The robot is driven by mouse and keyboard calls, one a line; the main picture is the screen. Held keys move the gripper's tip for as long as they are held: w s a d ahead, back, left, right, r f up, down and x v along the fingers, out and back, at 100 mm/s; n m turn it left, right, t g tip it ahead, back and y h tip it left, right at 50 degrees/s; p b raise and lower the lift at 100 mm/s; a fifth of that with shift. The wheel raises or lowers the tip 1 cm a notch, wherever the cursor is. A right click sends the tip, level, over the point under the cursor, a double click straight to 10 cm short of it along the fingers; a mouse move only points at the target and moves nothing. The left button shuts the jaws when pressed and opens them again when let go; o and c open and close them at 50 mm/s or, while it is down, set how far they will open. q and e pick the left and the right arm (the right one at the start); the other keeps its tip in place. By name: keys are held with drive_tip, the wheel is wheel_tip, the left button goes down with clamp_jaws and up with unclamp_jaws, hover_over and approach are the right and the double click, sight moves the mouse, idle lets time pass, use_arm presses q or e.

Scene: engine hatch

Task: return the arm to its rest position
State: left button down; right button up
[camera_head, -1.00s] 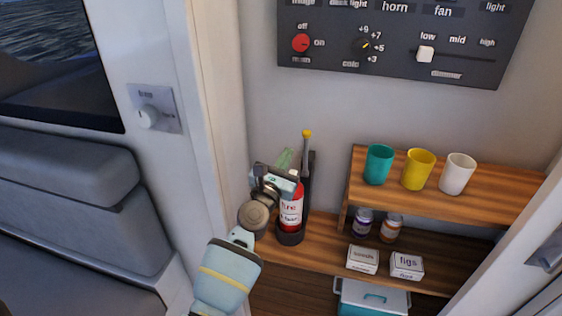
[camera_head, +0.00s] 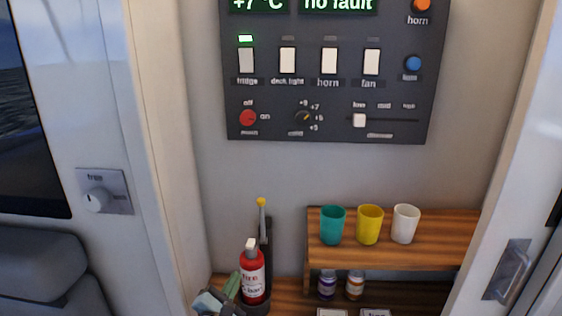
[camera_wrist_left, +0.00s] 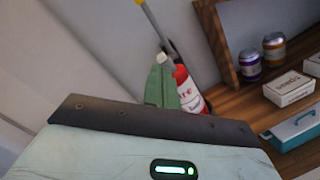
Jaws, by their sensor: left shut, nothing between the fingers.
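My left gripper (camera_head: 233,284) is at the bottom of the head view, low and just left of the red fire extinguisher (camera_head: 252,272). Its green fingers are shut with nothing between them. In the left wrist view the shut fingers (camera_wrist_left: 161,84) overlap the extinguisher (camera_wrist_left: 190,90), and I cannot tell how wide the gap is. The extinguisher stands upright in its dark holder. Most of my left arm is below the head view's edge. My right gripper is not in view.
A wooden shelf (camera_head: 448,228) at the right carries teal (camera_head: 332,225), yellow (camera_head: 369,224) and white (camera_head: 405,223) cups. Two jars (camera_wrist_left: 250,64) and white boxes (camera_wrist_left: 291,88) stand below it. A yellow-tipped rod (camera_head: 262,218) rises behind the extinguisher. A control panel (camera_head: 336,95) hangs above.

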use_arm(q)
drive_tip(key=s+a+f+m+g, duration=0.2)
drive_tip(key=s+f+m+g, duration=0.2)
drive_tip(key=s+f+m, duration=0.75)
drive_tip(key=s+a+f+m+g, duration=0.1)
drive_tip(key=s+f+m, duration=0.2)
drive_tip(key=s, duration=0.6)
drive_tip(key=s+a+f+m+g+y, duration=0.1)
drive_tip(key=s+a+f+m+g, duration=0.1)
drive_tip(key=s+f+m, duration=0.2)
drive_tip(key=s+a+f+m+g, duration=0.1)
drive_tip(key=s+f+m+g, duration=0.1)
drive_tip(key=s+m, duration=0.6)
drive_tip(key=s+f, duration=0.1)
drive_tip(key=s, duration=0.6)
drive_tip(key=shift+s+a+f+y, duration=0.15)
drive_tip(key=shift+a+f+y, duration=0.15)
drive_tip(key=shift+y, duration=0.1)
